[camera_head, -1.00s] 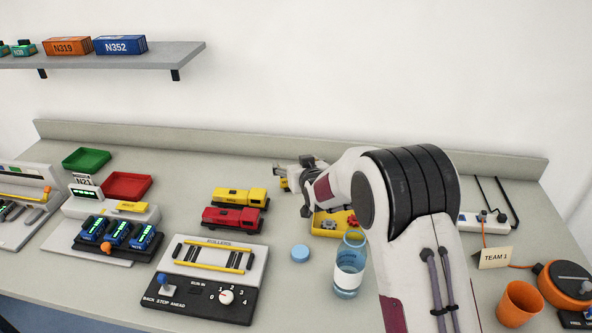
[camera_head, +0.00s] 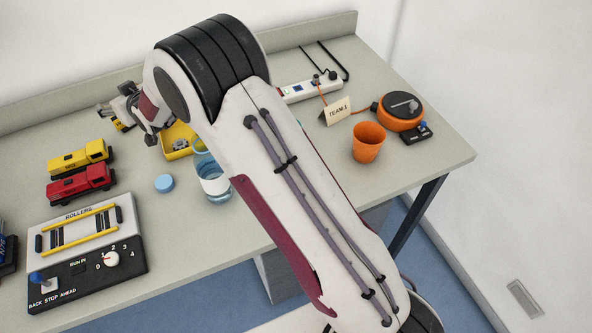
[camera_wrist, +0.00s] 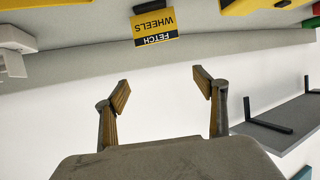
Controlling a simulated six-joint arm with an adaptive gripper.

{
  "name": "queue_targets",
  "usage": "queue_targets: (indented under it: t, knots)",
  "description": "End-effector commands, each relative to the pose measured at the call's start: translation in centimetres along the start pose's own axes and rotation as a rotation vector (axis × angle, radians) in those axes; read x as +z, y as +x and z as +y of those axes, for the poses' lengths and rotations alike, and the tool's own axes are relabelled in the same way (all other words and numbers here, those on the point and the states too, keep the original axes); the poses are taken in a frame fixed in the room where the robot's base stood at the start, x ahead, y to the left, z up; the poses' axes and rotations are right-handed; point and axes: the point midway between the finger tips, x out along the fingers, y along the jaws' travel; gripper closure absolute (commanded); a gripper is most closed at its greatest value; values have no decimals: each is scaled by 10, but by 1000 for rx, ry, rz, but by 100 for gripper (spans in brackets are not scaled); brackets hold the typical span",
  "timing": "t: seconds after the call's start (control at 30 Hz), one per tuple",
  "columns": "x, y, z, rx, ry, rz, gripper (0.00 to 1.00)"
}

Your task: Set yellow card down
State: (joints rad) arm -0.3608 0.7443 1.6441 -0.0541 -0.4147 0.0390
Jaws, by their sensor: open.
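The yellow card (camera_wrist: 155,26), printed "FETCH WHEELS" with a dark band, shows upside down in the wrist view at the top middle, by the grey bench surface. It is beyond my fingertips and apart from them. My gripper (camera_wrist: 163,90) is open, with its two fingers wide apart and nothing between them. In the head view my gripper (camera_head: 112,112) is small, near the back of the bench, behind the yellow tray. I cannot tell the card apart there from the yellow patches near the gripper.
A yellow tray (camera_head: 178,152) with grey parts, a blue-tinted bottle (camera_head: 214,184) and a blue cap (camera_head: 164,183) stand near my arm. A yellow truck (camera_head: 80,159) and a red truck (camera_head: 80,184) are to the left. A shelf (camera_wrist: 290,125) shows in the wrist view.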

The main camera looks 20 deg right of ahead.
Motion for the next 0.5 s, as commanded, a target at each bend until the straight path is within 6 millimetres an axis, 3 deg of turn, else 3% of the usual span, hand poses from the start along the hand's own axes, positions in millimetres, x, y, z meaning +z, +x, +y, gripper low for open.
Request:
queue_targets:
  t: [0.27,0.5]
  knots:
    - [-23,-43,25,34,13,-49,29]
    - [-40,-98,50,72,30,-115,29]
